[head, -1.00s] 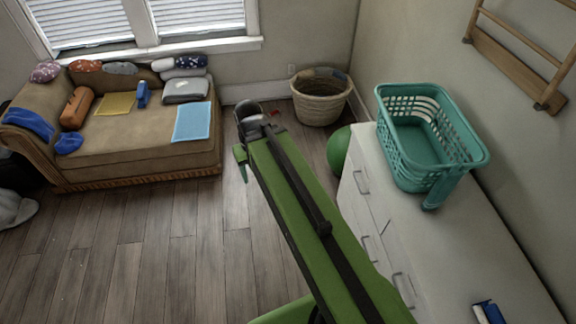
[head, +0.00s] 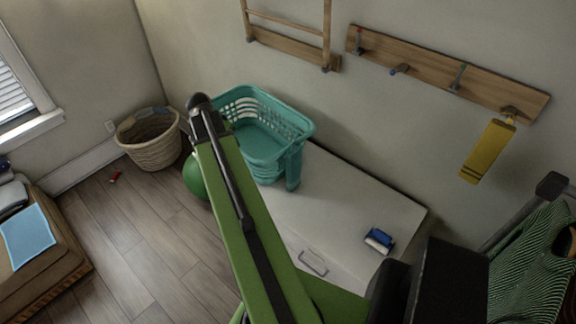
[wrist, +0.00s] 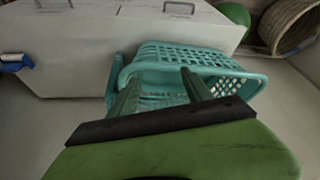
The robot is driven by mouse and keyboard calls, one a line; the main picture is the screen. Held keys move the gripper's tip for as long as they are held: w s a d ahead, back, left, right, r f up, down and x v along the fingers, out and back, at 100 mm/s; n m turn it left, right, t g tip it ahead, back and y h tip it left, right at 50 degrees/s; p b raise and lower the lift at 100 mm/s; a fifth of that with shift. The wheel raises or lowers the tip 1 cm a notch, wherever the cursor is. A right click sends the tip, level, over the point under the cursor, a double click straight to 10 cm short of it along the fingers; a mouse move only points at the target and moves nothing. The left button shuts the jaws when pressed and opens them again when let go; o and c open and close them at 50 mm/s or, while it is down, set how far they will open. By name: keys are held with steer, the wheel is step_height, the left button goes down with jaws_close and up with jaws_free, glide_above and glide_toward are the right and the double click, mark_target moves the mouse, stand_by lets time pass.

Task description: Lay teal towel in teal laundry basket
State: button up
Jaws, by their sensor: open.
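The teal laundry basket (head: 262,143) stands upright on the white dresser and shows no clear contents. A narrow teal strip, apparently the teal towel (head: 293,169), hangs down the outside of the basket's near right corner. In the wrist view the basket (wrist: 225,68) lies beyond my fingers, and the strip (wrist: 112,84) shows at its left end. My gripper (wrist: 160,79) is open, with nothing visible between its fingers, which overlap the basket in the picture. I cannot tell if they touch it. In the head view my arm covers the basket's left side.
The white dresser (head: 335,205) has clear top space right of the basket, with a blue-and-white item (head: 379,240) near its front. A wicker basket (head: 150,142) and green ball (head: 194,178) are left. A wooden peg rail (head: 430,70) is on the wall.

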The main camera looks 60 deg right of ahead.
steer(key=s+d+r+m+g+p, duration=0.1)
steer(key=s+d+m, duration=0.1)
steer(key=s+d, duration=0.55)
steer(key=s+d+r+m+g, duration=0.15)
steer(key=s+d, duration=0.35)
steer(key=s, duration=0.5)
steer(key=b, duration=1.1)
glide_toward(293, 150)
steer(key=shift+t, duration=0.45)
steer(key=x, duration=0.6)
steer(key=shift+s+d, duration=0.15)
steer(key=shift+s, duration=0.25)
steer(key=shift+d+f, duration=0.2)
steer(key=shift+f, duration=0.1)
steer(key=shift+s+r, duration=0.1)
steer(key=b+x, duration=0.5)
steer(key=shift+a+f, duration=0.2)
steer(key=shift+f, duration=0.1)
steer(key=shift+r, duration=0.2)
jaws_close()
